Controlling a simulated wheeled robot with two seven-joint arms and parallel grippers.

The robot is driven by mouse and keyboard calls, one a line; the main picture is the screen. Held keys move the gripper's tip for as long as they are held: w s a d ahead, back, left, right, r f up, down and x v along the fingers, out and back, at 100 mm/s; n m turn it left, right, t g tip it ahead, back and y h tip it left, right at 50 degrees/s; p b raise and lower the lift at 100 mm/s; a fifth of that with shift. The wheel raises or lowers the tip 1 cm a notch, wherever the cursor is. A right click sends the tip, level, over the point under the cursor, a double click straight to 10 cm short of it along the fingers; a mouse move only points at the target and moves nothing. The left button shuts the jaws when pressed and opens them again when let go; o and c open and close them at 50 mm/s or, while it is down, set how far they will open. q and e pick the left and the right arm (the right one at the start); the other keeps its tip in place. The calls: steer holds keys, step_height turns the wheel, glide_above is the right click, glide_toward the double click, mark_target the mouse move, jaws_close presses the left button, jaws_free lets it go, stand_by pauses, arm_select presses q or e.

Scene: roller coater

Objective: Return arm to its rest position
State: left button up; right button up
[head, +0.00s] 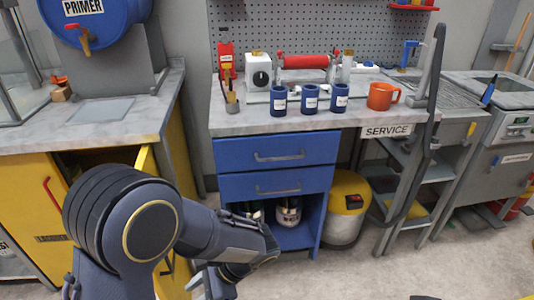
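My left arm (135,220) comes in from the lower left, in front of the yellow cabinet and blue drawers. Its forearm reaches right to a bend (268,245) below the drawers, then folds back down toward the bottom edge. No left gripper fingers can be made out; that end of the arm is cut off or hidden.
The workbench (365,122) holds blue cups (310,99), an orange mug (382,96) and a red roller (305,62). A yellow cabinet door (146,162) stands ajar near my arm. A yellow-topped bin (348,192) stands under the bench.

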arm_select(q)
steer(key=s+a+r+n+t+h, duration=0.5)
steer(key=s+r+n+t+h, duration=0.3)
steer(key=s+r+n+h, duration=0.6)
step_height(320, 180, up, 14)
steer(key=w+n+y+p, duration=0.1)
steer(key=w+p, duration=0.1)
steer(key=p, duration=1.5)
steer(key=shift+w+d+r+n, duration=0.15)
steer(key=shift+w+d+n, duration=0.05)
steer(key=shift+w+n, duration=0.15)
